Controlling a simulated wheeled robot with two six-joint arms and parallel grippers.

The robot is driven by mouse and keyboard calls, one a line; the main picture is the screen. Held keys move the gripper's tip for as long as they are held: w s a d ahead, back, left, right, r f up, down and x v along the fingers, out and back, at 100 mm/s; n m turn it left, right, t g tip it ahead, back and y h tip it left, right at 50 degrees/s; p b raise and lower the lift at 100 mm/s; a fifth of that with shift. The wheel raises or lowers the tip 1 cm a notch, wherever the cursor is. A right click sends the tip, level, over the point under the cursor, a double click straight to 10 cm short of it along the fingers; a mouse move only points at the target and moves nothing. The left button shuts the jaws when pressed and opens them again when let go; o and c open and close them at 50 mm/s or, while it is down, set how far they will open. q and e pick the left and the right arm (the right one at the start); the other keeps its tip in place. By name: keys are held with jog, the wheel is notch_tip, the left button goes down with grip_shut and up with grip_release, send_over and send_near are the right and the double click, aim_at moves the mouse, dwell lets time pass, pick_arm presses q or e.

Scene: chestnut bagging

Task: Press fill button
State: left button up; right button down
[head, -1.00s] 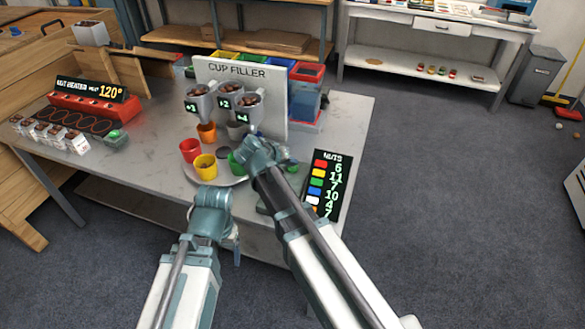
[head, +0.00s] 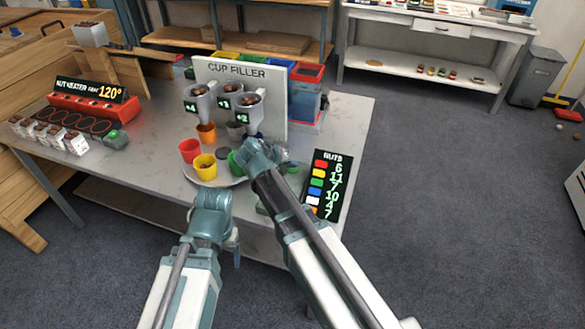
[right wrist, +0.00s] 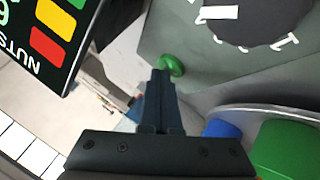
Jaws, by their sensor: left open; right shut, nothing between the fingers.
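The cup filler (head: 270,103) is a white panel with several hoppers and number labels, standing on the table. In the right wrist view a green button (right wrist: 172,65) sits on a grey surface beside a dark dial (right wrist: 245,18). My right gripper (right wrist: 160,75) is shut and empty, its tips right beside the button; I cannot tell whether they touch it. In the head view my right gripper (head: 262,158) is in front of the filler, and its arm hides its fingertips. My left gripper (head: 212,198) is open at the table's front edge, left of the right arm, its fingers mostly hidden.
Red (head: 190,150), yellow (head: 204,166) and orange (head: 206,131) cups stand by the filler, with a green cup (right wrist: 285,150) close to my right gripper. A nuts display board (head: 325,185) is at right, and a nut heater (head: 90,108) at left.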

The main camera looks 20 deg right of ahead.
aim_at(291, 171)
jog(key=shift+r, duration=0.1)
jog(key=shift+r+p, duration=0.7)
jog(key=shift+p, duration=0.15)
notch_tip(291, 171, up, 5)
jog(key=p, duration=0.5)
jog(key=shift+r, duration=0.1)
dwell(0.6)
